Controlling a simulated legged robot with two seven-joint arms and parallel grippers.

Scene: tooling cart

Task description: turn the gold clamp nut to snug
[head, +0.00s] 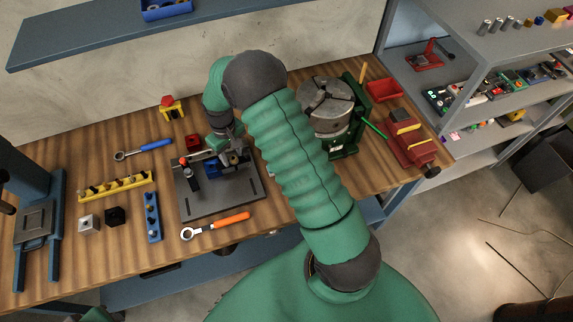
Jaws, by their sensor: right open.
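A dark fixture plate (222,202) lies on the wooden bench. It carries a small blue part (211,168), dark clamp parts and a red-tipped post (183,160). I cannot make out the gold clamp nut; it is too small or hidden by my right arm and gripper. My right gripper (230,158) points down over the back of the plate, close to the blue part. It is open; whether it touches anything there I cannot tell. An orange-handled ring wrench (218,225) lies near the plate's front edge. My left gripper is not in view.
A blue-handled ratchet (145,149), a yellow socket rail (116,186) and a blue rail (153,216) lie to the left. A chuck (326,104) on a green stand and a red vise (409,139) stand to the right. A blue shelf (95,30) hangs above.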

